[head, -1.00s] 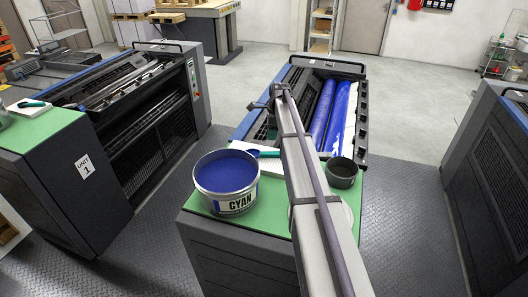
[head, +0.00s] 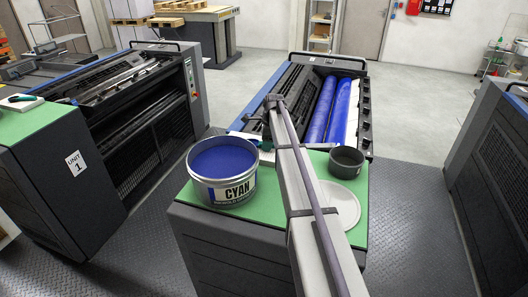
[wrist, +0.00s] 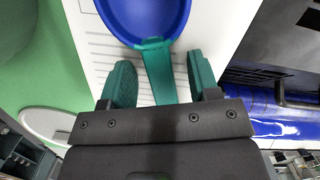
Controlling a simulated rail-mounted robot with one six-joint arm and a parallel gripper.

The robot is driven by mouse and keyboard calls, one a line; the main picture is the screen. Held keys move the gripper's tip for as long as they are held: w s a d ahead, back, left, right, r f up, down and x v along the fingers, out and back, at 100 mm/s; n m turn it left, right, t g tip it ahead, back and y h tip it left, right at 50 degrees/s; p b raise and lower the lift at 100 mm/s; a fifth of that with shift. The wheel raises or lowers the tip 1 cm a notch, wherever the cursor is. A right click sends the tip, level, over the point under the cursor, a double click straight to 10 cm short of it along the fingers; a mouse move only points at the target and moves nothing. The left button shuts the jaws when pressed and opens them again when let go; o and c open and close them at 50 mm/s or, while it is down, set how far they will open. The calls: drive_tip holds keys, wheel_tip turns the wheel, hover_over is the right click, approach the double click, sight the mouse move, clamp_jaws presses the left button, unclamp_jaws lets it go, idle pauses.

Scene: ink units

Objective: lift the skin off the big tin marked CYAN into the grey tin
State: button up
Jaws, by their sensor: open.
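The big white tin marked CYAN (head: 237,190), full of blue ink, stands upright on the green top at the left in the head view. The grey tin (head: 346,162) stands at the right of the same top and looks empty. A blue scoop with a teal handle (wrist: 157,75) lies over a white printed pad in the wrist view, its bowl (wrist: 145,15) at the top edge. My gripper (wrist: 160,66) is open, its teal fingers on either side of the handle, with gaps visible. My arm hides much of it in the head view.
A pale round dish (head: 341,208) lies in front of the grey tin. The press with blue rollers (head: 322,105) stands behind the green top (head: 262,218). Another press unit marked 1 (head: 75,165) is at the left. My arm crosses between the tins.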

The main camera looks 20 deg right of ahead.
drive_tip(key=shift+r, duration=0.1)
clamp_jaws()
idle(0.3)
wheel_tip(320, 180, up, 10)
drive_tip(key=p, duration=1)
drive_tip(key=c, duration=0.7)
unclamp_jaws()
clamp_jaws()
